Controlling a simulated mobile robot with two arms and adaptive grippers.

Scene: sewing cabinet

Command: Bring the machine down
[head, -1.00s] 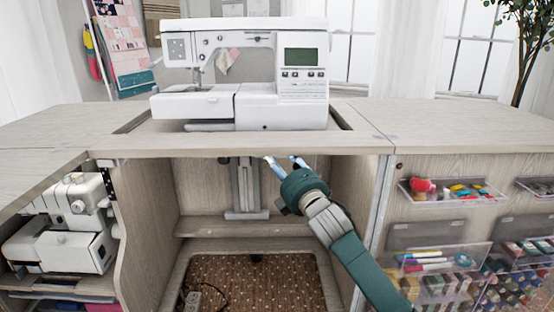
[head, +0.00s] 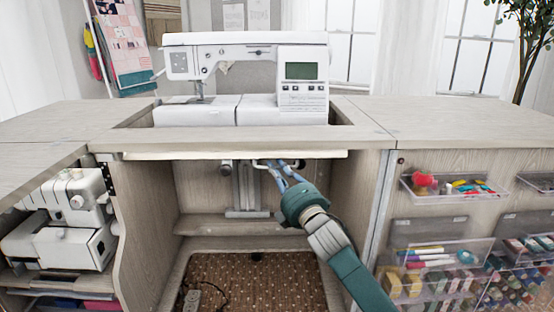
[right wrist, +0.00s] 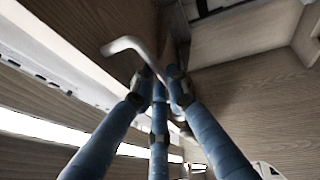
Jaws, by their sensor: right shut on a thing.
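The white sewing machine (head: 245,70) stands upright in the cutout of the cabinet top (head: 450,120), its lower part below the tabletop level. My right gripper (head: 283,170) reaches into the open space under the top. It is shut on a bent metal lever (right wrist: 128,48), and its blue fingers close around the rod in the right wrist view (right wrist: 160,85). A pale platform edge (head: 150,155) shows just under the front of the top. A grey lift column (head: 246,188) stands behind, in the cabinet. My left gripper is out of view.
A white serger (head: 65,240) sits on the left shelf. Clear bins with sewing supplies (head: 455,188) hang on the right door. The tabletop is bare on both sides. A power strip and cable (head: 195,297) lie low inside the cabinet.

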